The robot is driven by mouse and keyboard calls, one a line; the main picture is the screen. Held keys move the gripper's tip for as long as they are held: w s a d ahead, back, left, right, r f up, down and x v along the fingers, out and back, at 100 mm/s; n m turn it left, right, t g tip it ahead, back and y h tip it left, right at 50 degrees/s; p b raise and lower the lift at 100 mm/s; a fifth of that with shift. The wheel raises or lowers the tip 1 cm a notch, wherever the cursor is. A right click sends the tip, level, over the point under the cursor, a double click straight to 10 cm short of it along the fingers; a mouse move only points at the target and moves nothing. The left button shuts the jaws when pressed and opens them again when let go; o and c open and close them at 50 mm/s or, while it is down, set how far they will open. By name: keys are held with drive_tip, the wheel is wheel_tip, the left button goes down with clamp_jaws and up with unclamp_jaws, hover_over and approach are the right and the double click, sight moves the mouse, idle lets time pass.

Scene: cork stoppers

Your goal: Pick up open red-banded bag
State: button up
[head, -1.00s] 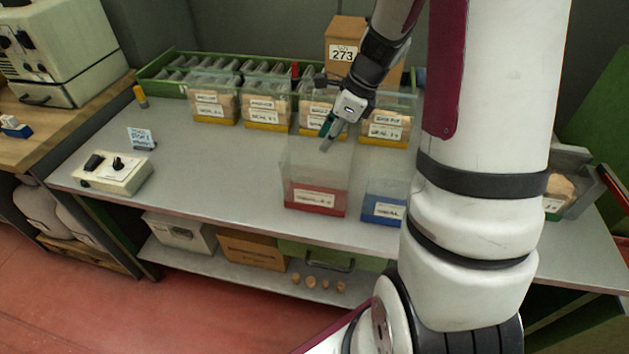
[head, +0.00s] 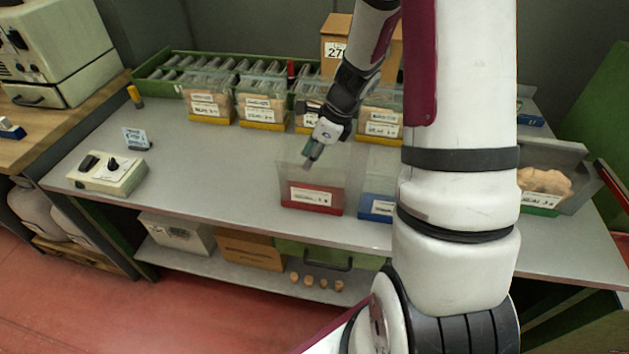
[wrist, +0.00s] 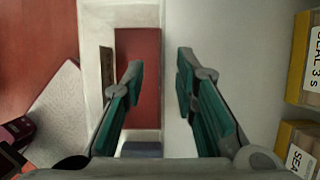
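The open red-banded bag (head: 313,197) stands upright near the front edge of the grey table, with clear walls, a white label and a red lower part. My gripper (head: 311,158) is above its open top in the head view. In the wrist view my gripper (wrist: 158,68) is open, and I look down into the bag (wrist: 140,50) with its red inside. The left finger appears over the bag's opening and the right finger outside its right wall. That wall lies between the fingers. I cannot tell how deep the fingertips reach.
A blue-banded bag (head: 377,208) stands close to the right, partly hidden by my arm. Yellow-banded bags (head: 264,112) line the back before a green tray (head: 152,82). A control box (head: 106,173) is at left. The table between is clear.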

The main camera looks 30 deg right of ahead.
drive_tip(key=shift+f, duration=0.25)
idle(0.3)
clamp_jaws()
